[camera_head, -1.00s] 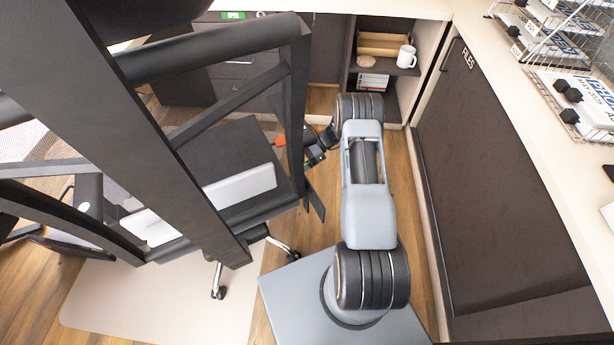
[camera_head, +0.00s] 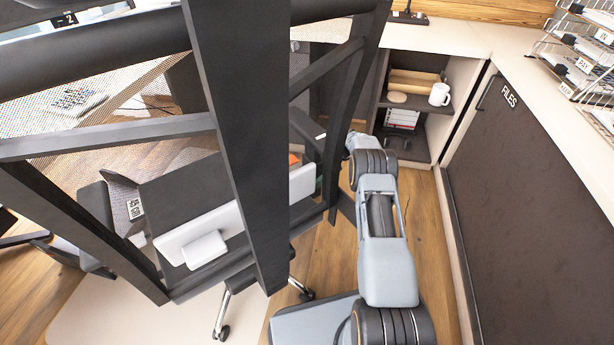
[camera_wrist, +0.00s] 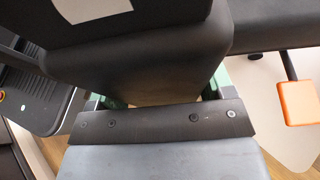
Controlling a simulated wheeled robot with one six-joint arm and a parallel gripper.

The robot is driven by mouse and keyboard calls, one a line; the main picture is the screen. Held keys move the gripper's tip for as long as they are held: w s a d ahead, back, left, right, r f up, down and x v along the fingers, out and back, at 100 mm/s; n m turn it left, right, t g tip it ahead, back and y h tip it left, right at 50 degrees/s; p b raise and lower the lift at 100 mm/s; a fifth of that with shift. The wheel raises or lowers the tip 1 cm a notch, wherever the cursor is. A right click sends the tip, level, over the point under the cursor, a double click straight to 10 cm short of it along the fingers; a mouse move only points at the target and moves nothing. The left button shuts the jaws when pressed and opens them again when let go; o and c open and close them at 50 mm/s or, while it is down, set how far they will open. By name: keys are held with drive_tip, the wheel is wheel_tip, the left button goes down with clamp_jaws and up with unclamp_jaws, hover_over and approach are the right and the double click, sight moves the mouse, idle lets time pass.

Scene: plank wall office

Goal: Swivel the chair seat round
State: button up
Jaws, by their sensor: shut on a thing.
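The black office chair's back frame (camera_head: 235,150) fills the left and middle of the head view, close to the camera. Its dark seat (camera_head: 180,195) shows through the frame, with a white panel (camera_head: 205,225) in front of it. A dark armrest (camera_head: 315,138) is on the chair's right side and another (camera_head: 97,208) on its left. In the wrist view my gripper (camera_wrist: 165,92) is shut on a dark padded chair part (camera_wrist: 140,55), which looks like the right armrest. Green finger parts show on both sides of it. An orange lever (camera_wrist: 297,103) is at the right. The frame hides my fingertips in the head view.
A dark cabinet (camera_head: 545,210) marked FILES runs along the right. An open shelf (camera_head: 412,102) with a white mug (camera_head: 439,94) stands behind my arm. The chair's castors (camera_head: 221,332) are close to my base. A strip of wooden floor (camera_head: 428,225) is clear beside the cabinet.

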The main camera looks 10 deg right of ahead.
drive_tip(key=shift+a, duration=0.15)
idle(0.7)
drive_tip(key=o, duration=1.3)
